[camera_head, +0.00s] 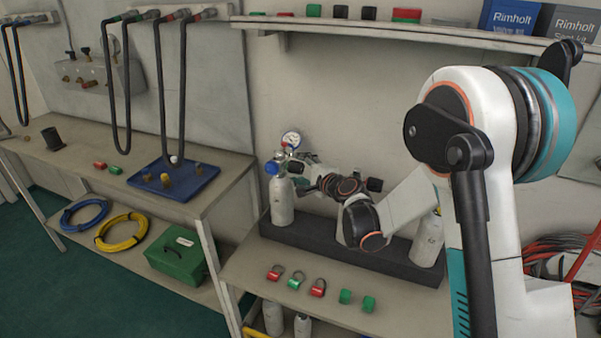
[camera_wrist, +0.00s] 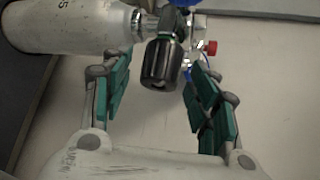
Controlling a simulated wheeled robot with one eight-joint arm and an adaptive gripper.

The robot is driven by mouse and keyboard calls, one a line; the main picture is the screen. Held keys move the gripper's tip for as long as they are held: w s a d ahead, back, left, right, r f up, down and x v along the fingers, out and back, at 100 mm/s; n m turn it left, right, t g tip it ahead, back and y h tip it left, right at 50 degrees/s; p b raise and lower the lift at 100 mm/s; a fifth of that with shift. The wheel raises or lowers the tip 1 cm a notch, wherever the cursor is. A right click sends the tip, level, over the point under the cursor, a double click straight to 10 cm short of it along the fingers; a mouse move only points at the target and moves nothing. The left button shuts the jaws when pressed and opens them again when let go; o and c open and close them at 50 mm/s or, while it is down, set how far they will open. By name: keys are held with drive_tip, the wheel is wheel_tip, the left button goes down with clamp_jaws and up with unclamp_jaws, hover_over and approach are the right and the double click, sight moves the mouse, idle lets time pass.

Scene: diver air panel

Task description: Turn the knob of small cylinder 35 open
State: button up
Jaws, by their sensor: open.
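A pale cylinder (camera_head: 282,203) stands in the dark rack in the head view, with a valve, a blue part (camera_head: 272,168) and a gauge (camera_head: 291,139) at its top. In the wrist view the cylinder (camera_wrist: 65,28) lies across the upper left, with a "5" partly visible; its full number cannot be read. A black ribbed knob (camera_wrist: 161,65) sticks out from its valve. My gripper (camera_wrist: 159,70) is open, its green-padded fingers on either side of the knob. A gap shows on the right; contact on the left is unclear. My gripper (camera_head: 306,172) is beside the valve.
A red knob (camera_wrist: 211,47) is close to my right finger in the wrist view. A second cylinder (camera_head: 428,240) in the rack (camera_head: 320,236) is partly hidden by my arm. Red and green tags (camera_head: 318,288) lie on the bench front. A shelf (camera_head: 400,32) runs above.

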drive_tip(key=shift+w+a+f, duration=0.1)
drive_tip(key=shift+w+a, duration=0.15)
drive_tip(key=shift+w, duration=0.1)
drive_tip(key=shift+c, duration=0.4)
drive_tip(key=c, duration=1)
drive_tip(key=shift+n, duration=0.3)
drive_tip(key=n+t+y, duration=0.2)
drive_tip(key=n+t, duration=0.1)
drive_tip(key=n, duration=0.1)
drive_tip(key=shift+f+t, duration=0.1)
drive_tip(key=shift+t, duration=0.2)
drive_tip(key=shift+s+n+t+y, duration=0.1)
drive_tip(key=shift+n+t+y, duration=0.3)
drive_tip(key=shift+n+y, duration=0.9)
drive_tip(key=shift+n+t+y, duration=0.4)
drive_tip(key=shift+n+y, duration=0.2)
drive_tip(key=shift+n, duration=1.4)
